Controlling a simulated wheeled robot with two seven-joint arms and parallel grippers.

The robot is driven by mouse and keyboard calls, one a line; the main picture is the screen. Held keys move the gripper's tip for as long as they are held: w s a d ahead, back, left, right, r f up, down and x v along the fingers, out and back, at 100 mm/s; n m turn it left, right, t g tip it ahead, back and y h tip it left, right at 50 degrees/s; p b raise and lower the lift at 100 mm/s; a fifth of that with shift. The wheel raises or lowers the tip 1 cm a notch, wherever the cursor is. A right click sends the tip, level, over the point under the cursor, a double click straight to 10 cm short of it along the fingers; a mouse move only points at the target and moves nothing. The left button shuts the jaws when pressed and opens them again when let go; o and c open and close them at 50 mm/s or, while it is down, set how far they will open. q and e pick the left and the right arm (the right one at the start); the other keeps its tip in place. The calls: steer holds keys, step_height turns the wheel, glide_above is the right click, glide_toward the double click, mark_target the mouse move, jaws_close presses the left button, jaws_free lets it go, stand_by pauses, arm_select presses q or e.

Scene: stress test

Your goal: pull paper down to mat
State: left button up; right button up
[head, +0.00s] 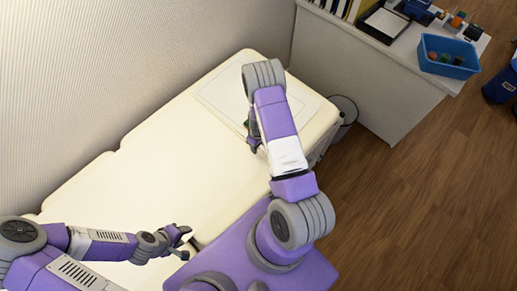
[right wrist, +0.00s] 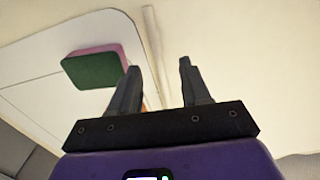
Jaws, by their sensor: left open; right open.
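A pale padded table (head: 150,170) runs along the wall. A thin whitish sheet or panel with rounded corners (head: 213,92) lies on its far end; I cannot tell whether it is the paper or the mat. It also shows in the right wrist view (right wrist: 35,50), with a green and pink block (right wrist: 93,70) on it. My right gripper (head: 252,143) is open over that end, beside the block. In the right wrist view its fingers (right wrist: 159,65) stand apart with nothing between them. My left gripper (head: 182,240) is open and empty over the near part of the table.
A narrow pale strip (right wrist: 156,50) runs past the panel's edge in the right wrist view. A white counter (head: 375,75) stands beyond the table, with a blue bin (head: 447,57) and a black tray (head: 384,24) on it. Wooden floor (head: 420,200) on the right is clear.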

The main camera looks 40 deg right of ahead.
steer(key=shift+r, duration=1.3)
